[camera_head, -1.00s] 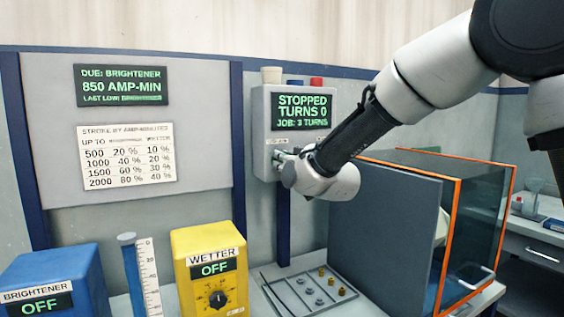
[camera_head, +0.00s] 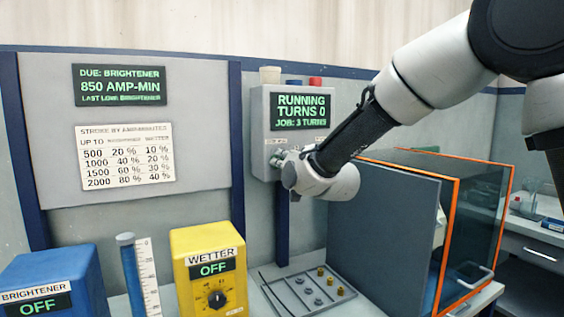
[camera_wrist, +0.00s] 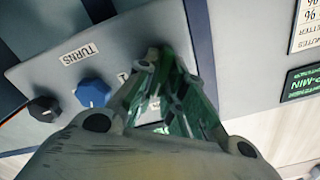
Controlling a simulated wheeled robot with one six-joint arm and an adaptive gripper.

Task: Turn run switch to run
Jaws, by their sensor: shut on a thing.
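The grey control box (camera_head: 262,125) hangs on the wall post at centre. Its display (camera_head: 300,112) reads RUNNING, TURNS 0, JOB: 3 TURNS. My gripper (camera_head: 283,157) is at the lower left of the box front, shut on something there. In the wrist view my gripper's fingers (camera_wrist: 165,100) are closed together against the panel and hide what they hold; the run switch is not clearly visible. Beside them on the panel is a blue knob (camera_wrist: 92,93) under a TURNS label (camera_wrist: 80,54).
A clear orange-edged enclosure (camera_head: 455,230) with a grey side panel (camera_head: 385,225) stands right, below my arm. A tray of small parts (camera_head: 305,293) lies below the box. The yellow WETTER unit (camera_head: 208,250) and blue BRIGHTENER unit (camera_head: 55,275) stand left.

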